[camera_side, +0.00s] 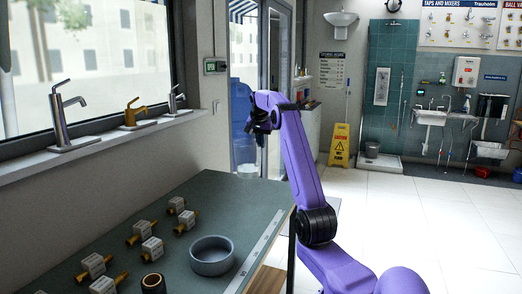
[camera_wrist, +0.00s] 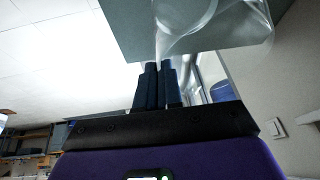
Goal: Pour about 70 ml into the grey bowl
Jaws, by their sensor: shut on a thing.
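The grey bowl (camera_side: 212,262) stands upright on the grey-green worktop, near its right edge. I cannot make out what is inside it. My gripper (camera_side: 258,124) is raised above the far end of the worktop, well away from the bowl. In the wrist view, my gripper (camera_wrist: 158,74) has its dark fingers close together on a thin part of a clear vessel (camera_wrist: 225,38). The vessel is transparent, with a rounded outline, and runs off the top of the view. Its liquid level cannot be told.
On the worktop (camera_side: 205,190), several brass valves with pale boxy bodies (camera_side: 152,247) lie left of the bowl. Taps (camera_side: 66,118) line the windowsill. A blue water bottle (camera_side: 240,104) stands behind my gripper.

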